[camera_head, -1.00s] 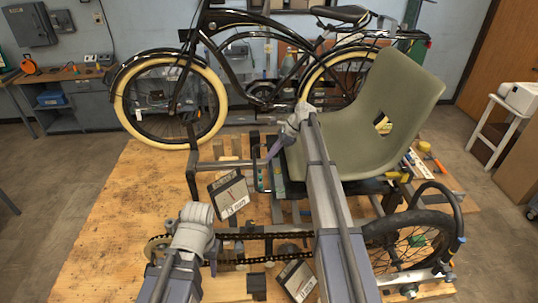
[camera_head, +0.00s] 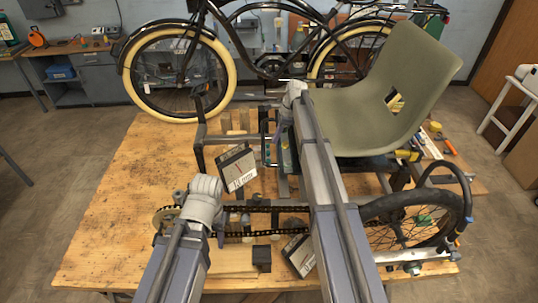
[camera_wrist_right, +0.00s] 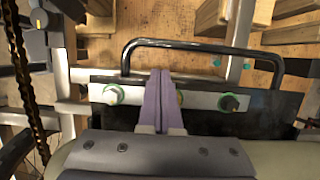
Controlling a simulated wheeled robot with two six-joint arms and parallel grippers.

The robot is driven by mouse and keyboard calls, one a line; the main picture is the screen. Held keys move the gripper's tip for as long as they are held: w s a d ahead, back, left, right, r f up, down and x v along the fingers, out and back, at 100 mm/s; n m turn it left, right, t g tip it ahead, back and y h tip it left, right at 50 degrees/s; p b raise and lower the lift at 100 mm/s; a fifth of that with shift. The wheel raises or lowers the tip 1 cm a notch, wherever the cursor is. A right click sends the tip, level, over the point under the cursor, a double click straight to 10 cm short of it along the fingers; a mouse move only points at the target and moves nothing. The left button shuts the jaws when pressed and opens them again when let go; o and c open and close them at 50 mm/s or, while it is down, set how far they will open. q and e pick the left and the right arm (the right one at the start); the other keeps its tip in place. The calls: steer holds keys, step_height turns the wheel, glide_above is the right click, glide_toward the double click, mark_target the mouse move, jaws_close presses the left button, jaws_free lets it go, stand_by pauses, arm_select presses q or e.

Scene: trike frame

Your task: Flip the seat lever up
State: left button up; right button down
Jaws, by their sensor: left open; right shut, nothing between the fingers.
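The seat lever (camera_wrist_right: 200,44) is a black U-shaped bar. In the right wrist view it spans the middle, beside a pale metal strip with round bolts. In the head view the lever (camera_head: 264,147) is a thin dark loop left of the grey-green seat (camera_head: 365,105). My right gripper (camera_wrist_right: 160,74) is shut and empty. Its purple fingertips lie inside the loop, close to the bar; I cannot tell whether they touch. In the head view my right gripper (camera_head: 277,137) is beside the lever. My left gripper (camera_head: 221,238) is open, low over the chain area, with its fingers partly hidden.
The trike frame stands on a wooden table (camera_head: 100,235). A chain (camera_head: 265,209) runs across it, beside a tilted labelled box (camera_head: 237,167). A spoked wheel (camera_head: 405,225) is at right. A black bicycle (camera_head: 180,75) stands behind. The table's left side is clear.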

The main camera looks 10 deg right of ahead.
steer(key=shift+a+f, duration=0.1)
steer(key=b+x, duration=0.9)
steer(key=shift+f+b, duration=0.3)
steer(key=shift+f, duration=0.1)
steer(key=shift+r+y, duration=0.55)
steer(key=shift+y, duration=0.45)
steer(key=shift+d+r+t+y+p, duration=0.15)
steer(key=shift+d+r+y+p, duration=0.1)
steer(key=shift+r, duration=0.3)
steer(key=shift+d+r+t+y+p, duration=0.15)
steer(key=shift+r+y+p, duration=0.1)
steer(key=shift+r, duration=0.5)
stand_by(1.4)
